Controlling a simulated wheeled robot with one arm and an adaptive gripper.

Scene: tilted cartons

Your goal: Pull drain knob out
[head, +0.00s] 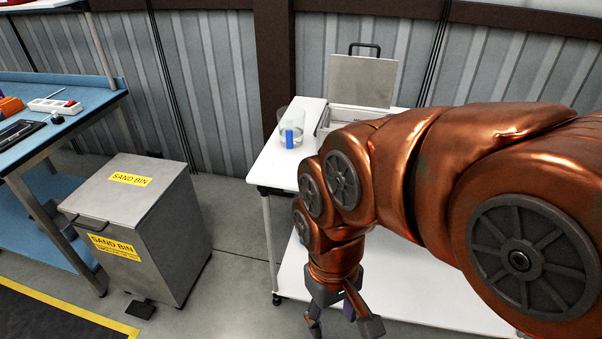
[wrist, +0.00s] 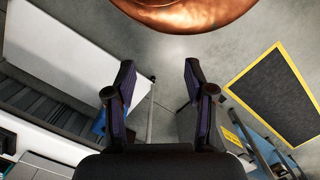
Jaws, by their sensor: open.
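I cannot make out a drain knob for certain in either view. In the head view, a clear container (head: 283,115) with a small blue part (head: 289,137) stands at the left end of the white table (head: 275,168). Beside it is a pale box with a raised lid (head: 365,82), partly hidden by my arm. My gripper (head: 343,326) hangs low in front of the table, pointing down and away from these things. In the wrist view my gripper (wrist: 158,75) has its fingers spread with nothing between them.
A grey sand bin (head: 130,205) stands left of the white table, with floor between them. A blue workbench (head: 60,85) holding several items is at the far left. A corrugated wall (head: 210,80) closes off the back. A yellow-edged black mat (wrist: 275,95) lies on the floor.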

